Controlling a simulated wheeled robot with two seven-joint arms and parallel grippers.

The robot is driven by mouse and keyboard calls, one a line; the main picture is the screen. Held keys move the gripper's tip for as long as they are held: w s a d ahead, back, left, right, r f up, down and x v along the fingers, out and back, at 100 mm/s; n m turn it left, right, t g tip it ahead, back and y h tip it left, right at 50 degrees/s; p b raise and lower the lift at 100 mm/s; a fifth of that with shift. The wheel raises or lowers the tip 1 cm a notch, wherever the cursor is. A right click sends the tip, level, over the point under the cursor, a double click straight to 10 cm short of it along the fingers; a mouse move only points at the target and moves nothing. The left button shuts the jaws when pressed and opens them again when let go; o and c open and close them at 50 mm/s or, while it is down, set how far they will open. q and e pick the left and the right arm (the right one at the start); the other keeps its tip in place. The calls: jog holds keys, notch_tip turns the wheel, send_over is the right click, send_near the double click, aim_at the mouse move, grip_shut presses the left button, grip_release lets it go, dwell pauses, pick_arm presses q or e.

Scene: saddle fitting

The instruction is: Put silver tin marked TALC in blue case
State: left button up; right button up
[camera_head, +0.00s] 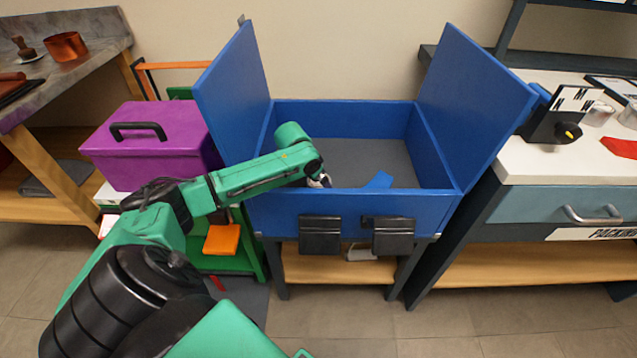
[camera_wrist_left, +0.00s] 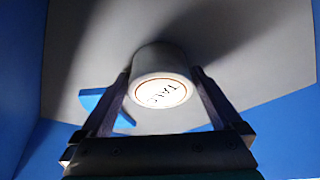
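The silver tin (camera_wrist_left: 161,78) shows in the left wrist view, its round face with a red ring and the letters TALC turned to the camera. My left gripper (camera_wrist_left: 160,84) has one finger against each side of it. In the head view my left gripper (camera_head: 319,182) reaches down inside the open blue case (camera_head: 350,205), close behind its front wall. The tin cannot be made out there. I cannot tell whether the tin touches the grey case floor (camera_wrist_left: 240,50). My right gripper is not in view.
The case's two lids (camera_head: 233,85) stand open at left and right. A small blue piece (camera_head: 380,179) lies inside, right of my gripper. A purple box (camera_head: 150,150) stands at left, a white-topped counter (camera_head: 560,165) at right. The case's right part is clear.

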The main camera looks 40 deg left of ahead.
pick_arm(q)
jog(key=shift+s+r, duration=0.1)
jog(key=shift+r, duration=0.3)
jog(key=p+v, duration=0.3)
jog(key=v, duration=0.8)
jog(key=shift+r, duration=0.2)
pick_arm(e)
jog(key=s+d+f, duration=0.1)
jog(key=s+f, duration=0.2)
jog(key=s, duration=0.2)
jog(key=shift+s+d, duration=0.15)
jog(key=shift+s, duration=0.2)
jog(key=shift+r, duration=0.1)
